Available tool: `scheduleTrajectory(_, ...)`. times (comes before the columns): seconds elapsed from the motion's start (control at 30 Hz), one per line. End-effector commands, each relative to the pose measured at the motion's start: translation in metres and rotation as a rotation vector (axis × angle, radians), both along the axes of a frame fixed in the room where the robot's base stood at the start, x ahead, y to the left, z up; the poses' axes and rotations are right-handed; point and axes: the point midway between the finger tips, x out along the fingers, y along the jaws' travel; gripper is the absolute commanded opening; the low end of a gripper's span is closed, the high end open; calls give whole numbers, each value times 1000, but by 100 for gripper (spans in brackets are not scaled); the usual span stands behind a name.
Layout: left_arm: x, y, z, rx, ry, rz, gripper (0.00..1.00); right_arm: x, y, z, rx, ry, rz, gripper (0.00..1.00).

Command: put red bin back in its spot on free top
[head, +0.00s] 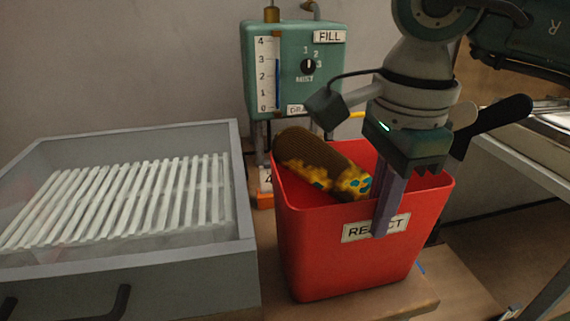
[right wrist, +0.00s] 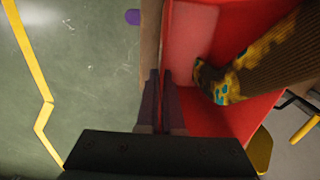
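The red bin (head: 335,255), labelled REJECT, stands upright on a wooden top (head: 385,302), close to its front edge. A brown ribbed sock with yellow and teal patches (head: 318,160) lies in it and pokes over the back left rim; it also shows in the right wrist view (right wrist: 275,62). My right gripper (head: 388,222) reaches down at the bin's front right wall, one finger outside over the label. In the right wrist view its fingers (right wrist: 161,78) sit close together with the bin's rim between them. My left gripper is not in view.
A grey tray with white slats (head: 120,205) stands close on the left. A green FILL/MIST box (head: 292,65) is behind the bin, with an orange-based item (head: 265,200) below. A metal-edged bench (head: 530,155) is at right. Floor with yellow lines (right wrist: 40,120) lies beyond the edge.

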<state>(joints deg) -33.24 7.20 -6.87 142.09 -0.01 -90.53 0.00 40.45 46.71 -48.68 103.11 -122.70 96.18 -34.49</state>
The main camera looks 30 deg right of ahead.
Motion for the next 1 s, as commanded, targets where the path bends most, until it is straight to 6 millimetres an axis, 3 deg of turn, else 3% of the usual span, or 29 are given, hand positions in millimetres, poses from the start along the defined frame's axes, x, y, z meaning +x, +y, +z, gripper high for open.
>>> scheduleTrajectory(0.33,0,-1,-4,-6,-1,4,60,1,0,-4,0,-3,0,0)
scheduleTrajectory(0.6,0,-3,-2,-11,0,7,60,0,0,-2,1,-1,0,33)
scheduleTrajectory(0.87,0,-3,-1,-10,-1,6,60,0,0,-1,1,-1,0,34)
scheduleTrajectory(1.0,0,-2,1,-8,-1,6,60,1,1,10,2,-6,1,34)
